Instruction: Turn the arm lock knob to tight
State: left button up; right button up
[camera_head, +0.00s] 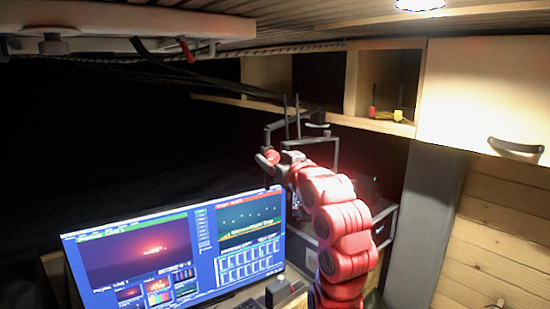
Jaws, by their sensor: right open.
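My red right arm rises from the bottom of the head view, and its dark right gripper (291,118) points up beyond the monitor's upper right corner. Its thin fingers stand apart, with nothing visible held between them. My left gripper is out of view.
A lit monitor (180,250) stands at lower left, close to my arm. Wooden shelves (350,85) and a cabinet door (485,95) are behind at upper right. A pale overhead panel (130,25) carries a dark lever with a red tip (187,50). Dark cables run below the ceiling.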

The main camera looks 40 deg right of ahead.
grip_shut()
